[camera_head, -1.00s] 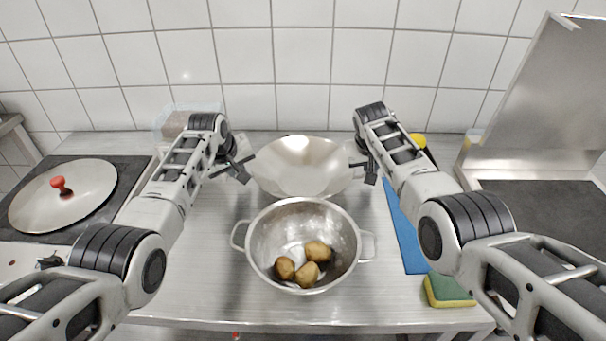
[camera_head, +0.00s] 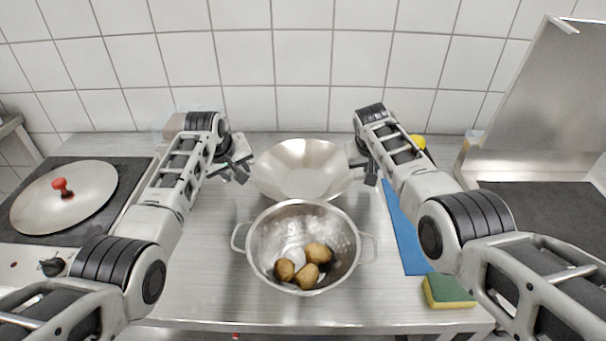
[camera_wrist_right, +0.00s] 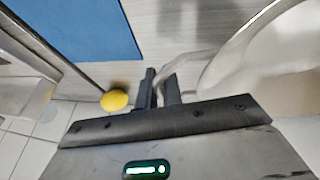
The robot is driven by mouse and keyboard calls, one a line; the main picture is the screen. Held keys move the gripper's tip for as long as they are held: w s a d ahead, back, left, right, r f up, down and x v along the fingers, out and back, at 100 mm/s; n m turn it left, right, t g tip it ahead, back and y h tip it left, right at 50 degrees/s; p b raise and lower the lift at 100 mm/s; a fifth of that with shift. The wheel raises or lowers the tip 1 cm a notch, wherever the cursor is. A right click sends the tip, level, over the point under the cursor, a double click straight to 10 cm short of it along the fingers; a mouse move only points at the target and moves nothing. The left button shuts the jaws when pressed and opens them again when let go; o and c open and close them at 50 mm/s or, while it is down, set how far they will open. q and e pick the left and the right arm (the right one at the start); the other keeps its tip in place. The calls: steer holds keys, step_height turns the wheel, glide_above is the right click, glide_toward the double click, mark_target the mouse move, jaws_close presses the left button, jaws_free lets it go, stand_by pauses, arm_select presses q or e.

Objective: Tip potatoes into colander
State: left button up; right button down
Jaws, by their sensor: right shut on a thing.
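The metal colander (camera_head: 260,235) with two loop handles stands upright at the front middle of the worktop. Three brown potatoes, one of them here (camera_head: 318,253), lie together at its bottom. The wide, pale metal bowl (camera_head: 302,168) is just behind the colander and looks empty. My left gripper (camera_head: 238,174) is open, to the left of the bowl and apart from its rim. My right gripper (camera_head: 369,172) is at the bowl's right side. In the right wrist view its fingers (camera_wrist_right: 160,92) are shut on the bowl's loop handle (camera_wrist_right: 178,72).
A blue cloth (camera_head: 410,235) and a green-yellow sponge (camera_head: 448,291) lie at right. A yellow object (camera_head: 418,141) is behind my right arm. Bare worktop shows left of the colander.

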arm_select(q)
steer(key=v, duration=1)
steer(key=shift+r, duration=0.2)
arm_select(e)
steer(key=shift+r, duration=0.55)
arm_select(q)
steer(key=shift+s+a, duration=0.1)
arm_select(e)
steer(key=c, duration=1.5)
jaws_free()
arm_select(q)
steer(key=shift+p, duration=0.3)
arm_select(e)
steer(key=shift+r, duration=0.1)
steer(key=shift+s+a+r, duration=0.1)
steer(key=shift+r, duration=0.2)
arm_select(q)
steer(key=shift+r+p, duration=0.3)
steer(key=shift+r, duration=0.05)
arm_select(e)
steer(key=v, duration=1.5)
steer(key=shift+s, duration=0.15)
